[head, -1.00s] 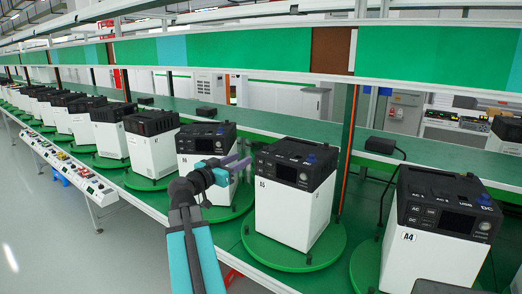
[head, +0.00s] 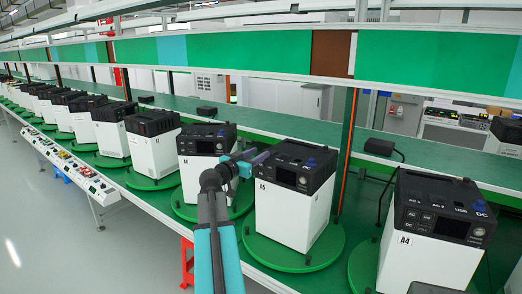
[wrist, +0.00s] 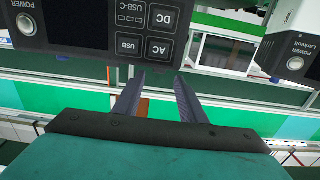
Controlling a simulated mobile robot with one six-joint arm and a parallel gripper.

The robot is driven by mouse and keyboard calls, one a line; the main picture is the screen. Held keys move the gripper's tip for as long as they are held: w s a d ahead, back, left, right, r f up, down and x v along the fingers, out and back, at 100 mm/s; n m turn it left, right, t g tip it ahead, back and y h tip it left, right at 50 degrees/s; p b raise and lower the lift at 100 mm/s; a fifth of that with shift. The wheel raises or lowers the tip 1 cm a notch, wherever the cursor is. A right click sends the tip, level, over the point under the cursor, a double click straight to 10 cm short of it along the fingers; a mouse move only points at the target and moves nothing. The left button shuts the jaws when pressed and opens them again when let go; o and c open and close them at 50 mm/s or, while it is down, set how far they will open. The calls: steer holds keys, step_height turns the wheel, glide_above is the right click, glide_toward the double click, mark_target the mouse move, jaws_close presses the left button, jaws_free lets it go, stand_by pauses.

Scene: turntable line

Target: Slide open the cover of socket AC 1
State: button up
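Two white power units with black tops stand nearest in the head view: one (head: 297,200) in the middle and one labelled A4 (head: 425,255) at the right. AC 1 lettering shows on A4's top; the cover itself is too small to make out. My gripper (head: 262,157) is at the left upper edge of the middle unit; contact cannot be told. In the wrist view my gripper (wrist: 157,78) has its two grey-purple fingers apart, with nothing between them. A black panel (wrist: 110,25) with AC, DC and USB buttons appears upside down beyond the fingertips. No socket cover shows there.
Each unit stands on a round green turntable (head: 262,250) along a green bench. More units (head: 203,165) line up to the left. A dark post (head: 347,150) with an orange strip and a black adapter (head: 380,147) stand behind. A second unit (wrist: 300,45) shows at the wrist view's right.

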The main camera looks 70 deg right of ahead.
steer(key=shift+p+x, duration=0.4)
steer(key=shift+x, duration=1.05)
jaws_close()
